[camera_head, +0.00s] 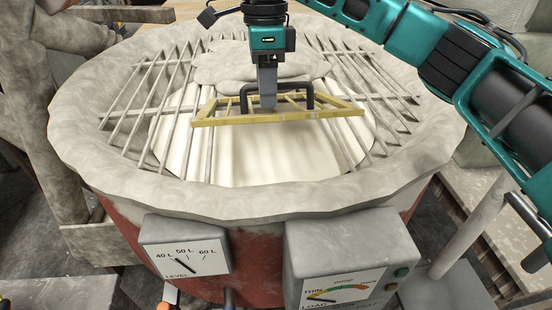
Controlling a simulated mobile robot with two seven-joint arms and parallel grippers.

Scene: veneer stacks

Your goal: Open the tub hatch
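The tub (95,165) is a wide round vessel with a rough grey rim and a red lower body. Grey bars (130,112) form a grate across its mouth. The hatch (300,117) is a yellow barred frame with a dark arched handle (309,100), near the middle of the grate. Whether it rests on the bars or hangs just above them is unclear. My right gripper (268,104) points down at the handle. One grey finger overlaps the handle bar, and the other is hidden, so its grip does not show. My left gripper is out of view.
Pale content (255,165) shows below the bars, with a grey lump (240,65) behind the hatch. A level gauge box (185,245) and a load gauge box (350,255) stand at the tub's front. My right arm crosses the upper right.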

